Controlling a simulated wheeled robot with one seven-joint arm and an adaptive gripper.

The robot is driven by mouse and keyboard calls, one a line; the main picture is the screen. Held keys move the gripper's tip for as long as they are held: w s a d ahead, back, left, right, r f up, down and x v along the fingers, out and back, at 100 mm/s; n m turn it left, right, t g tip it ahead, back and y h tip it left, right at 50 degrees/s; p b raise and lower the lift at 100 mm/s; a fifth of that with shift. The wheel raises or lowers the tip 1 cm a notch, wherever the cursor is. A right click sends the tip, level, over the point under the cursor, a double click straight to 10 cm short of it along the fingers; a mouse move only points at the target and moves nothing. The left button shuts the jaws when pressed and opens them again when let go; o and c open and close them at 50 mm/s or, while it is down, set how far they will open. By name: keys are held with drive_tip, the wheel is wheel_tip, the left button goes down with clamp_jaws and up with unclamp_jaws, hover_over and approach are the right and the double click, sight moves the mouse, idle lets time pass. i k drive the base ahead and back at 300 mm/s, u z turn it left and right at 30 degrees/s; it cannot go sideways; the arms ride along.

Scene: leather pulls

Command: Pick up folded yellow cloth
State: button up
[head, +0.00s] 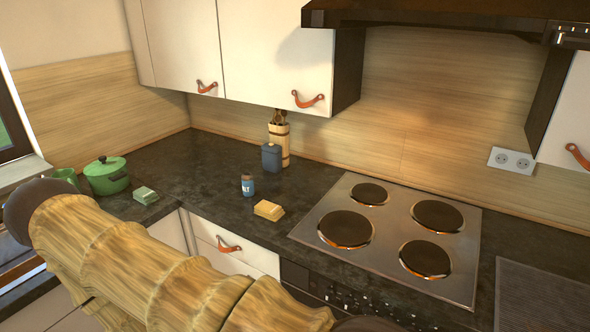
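The folded yellow cloth (269,210) lies on the dark countertop (222,180), near its front edge and left of the stove. It looks like a small flat stack of folded layers. My arm crosses the lower left of the head view in front of the counter. My gripper is not in view, so I cannot see what it holds or where its fingers are. The cloth is fully visible and nothing touches it.
A small blue-labelled jar (248,185) stands just behind-left of the cloth. Behind are a blue canister (271,158) and a utensil holder (284,142). A green pot (106,175) and a folded green cloth (145,195) are left. The stove (388,262) is right.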

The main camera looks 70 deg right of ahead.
sight(268, 210)
drive_tip(key=z, duration=1.1)
